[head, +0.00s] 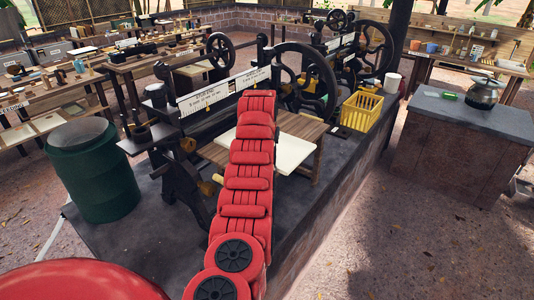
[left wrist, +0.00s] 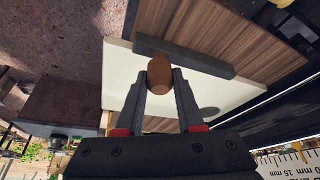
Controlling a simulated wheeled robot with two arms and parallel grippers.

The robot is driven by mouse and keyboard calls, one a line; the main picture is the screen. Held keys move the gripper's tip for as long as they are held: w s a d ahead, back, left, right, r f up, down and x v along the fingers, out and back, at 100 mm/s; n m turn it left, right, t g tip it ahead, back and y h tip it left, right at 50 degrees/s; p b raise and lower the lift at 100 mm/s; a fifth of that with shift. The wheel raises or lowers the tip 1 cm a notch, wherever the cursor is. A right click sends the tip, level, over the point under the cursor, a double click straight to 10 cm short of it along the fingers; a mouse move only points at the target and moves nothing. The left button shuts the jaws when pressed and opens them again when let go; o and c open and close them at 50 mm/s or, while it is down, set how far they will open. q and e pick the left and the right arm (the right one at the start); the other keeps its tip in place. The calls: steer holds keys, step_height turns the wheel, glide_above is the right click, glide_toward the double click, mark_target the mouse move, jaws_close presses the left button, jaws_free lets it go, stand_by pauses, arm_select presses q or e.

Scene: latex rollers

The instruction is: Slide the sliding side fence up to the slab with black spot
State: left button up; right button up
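A brown wooden knob (left wrist: 160,70) rises at the fence. My left gripper (left wrist: 160,76) has its fingers on both sides of the knob and appears shut on it. In the head view my red arm hides this gripper, the fence and the knob. My right gripper is not in view.
The wooden tabletop (head: 302,124) extends beyond the slab. The black machine's spoked wheels (head: 306,80) and a white ruler plate (head: 211,94) stand close by. A yellow crate (head: 361,112) is to the right and a green barrel (head: 92,172) to the left.

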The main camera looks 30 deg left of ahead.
arm_select(q)
steer(key=o, duration=0.5)
steer(key=shift+s, duration=0.1)
steer(key=shift+r+b, duration=0.25)
steer(key=shift+b, duration=0.1)
steer(key=b+v, duration=0.1)
steer(key=v, duration=1.6)
steer(key=shift+b, duration=0.3)
steer(key=shift+a+f, duration=0.1)
